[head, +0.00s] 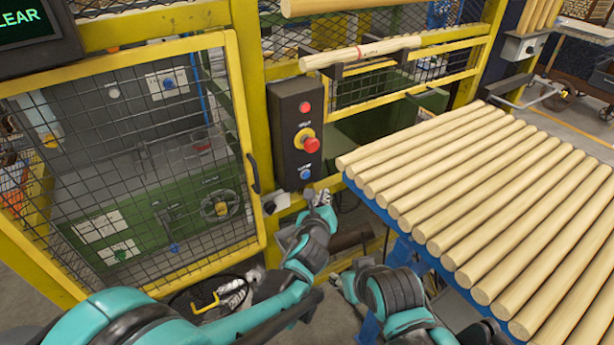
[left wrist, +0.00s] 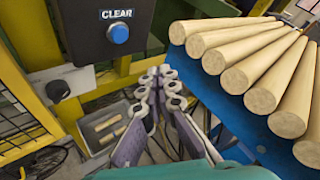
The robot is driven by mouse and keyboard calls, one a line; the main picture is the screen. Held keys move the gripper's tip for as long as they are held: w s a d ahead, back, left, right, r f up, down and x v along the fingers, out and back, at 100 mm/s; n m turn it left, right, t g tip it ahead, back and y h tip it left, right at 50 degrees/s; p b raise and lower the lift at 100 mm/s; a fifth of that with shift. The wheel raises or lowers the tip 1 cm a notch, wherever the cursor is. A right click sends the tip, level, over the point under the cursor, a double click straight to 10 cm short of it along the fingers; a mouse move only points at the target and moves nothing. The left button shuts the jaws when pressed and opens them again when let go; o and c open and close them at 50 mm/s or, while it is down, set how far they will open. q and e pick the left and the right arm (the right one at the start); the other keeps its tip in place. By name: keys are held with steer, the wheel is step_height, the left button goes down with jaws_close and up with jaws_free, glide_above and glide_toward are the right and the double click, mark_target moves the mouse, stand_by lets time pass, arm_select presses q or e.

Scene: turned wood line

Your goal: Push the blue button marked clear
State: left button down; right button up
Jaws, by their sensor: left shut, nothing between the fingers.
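The blue button (head: 306,174) is the lowest control on a dark control box fixed to the yellow frame. In the left wrist view the blue button (left wrist: 118,33) shows under a label reading CLEAR. My left gripper (head: 318,197) is just below and slightly right of the button in the head view, apart from it. In the left wrist view my left gripper (left wrist: 160,76) is shut and empty, its fingertips below and right of the button. My right gripper (head: 345,286) is low in the head view, partly hidden by its own wrist; its fingers are unclear.
A red button (head: 305,107) and a red mushroom knob (head: 311,145) on a yellow collar sit above the blue button. A blue rack (head: 404,246) of several wooden rods stands close on the right. A yellow mesh door (head: 246,130) is on the left.

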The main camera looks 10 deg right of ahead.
arm_select(q)
steer(key=shift+w+a, duration=0.35)
steer(key=shift+w, duration=0.55)
steer(key=shift+w+a, duration=0.35)
steer(key=shift+w, duration=0.6)
steer(key=shift+w+a, duration=0.35)
steer(key=shift+w, duration=0.55)
steer(key=shift+w, duration=0.15)
steer(key=shift+w+a, duration=0.1)
steer(key=shift+w, duration=0.15)
steer(key=shift+w+a, duration=0.15)
steer(key=shift+w, duration=0.2)
steer(key=shift+s, duration=0.15)
steer(key=shift+s+d, duration=0.3)
steer(key=shift+s, duration=0.3)
steer(key=s, duration=0.1)
steer(key=s+d, duration=0.1)
steer(key=s, duration=0.2)
steer(key=shift+s+d+b, duration=0.3)
steer(key=shift+s+d, duration=0.05)
steer(key=shift+s, duration=0.05)
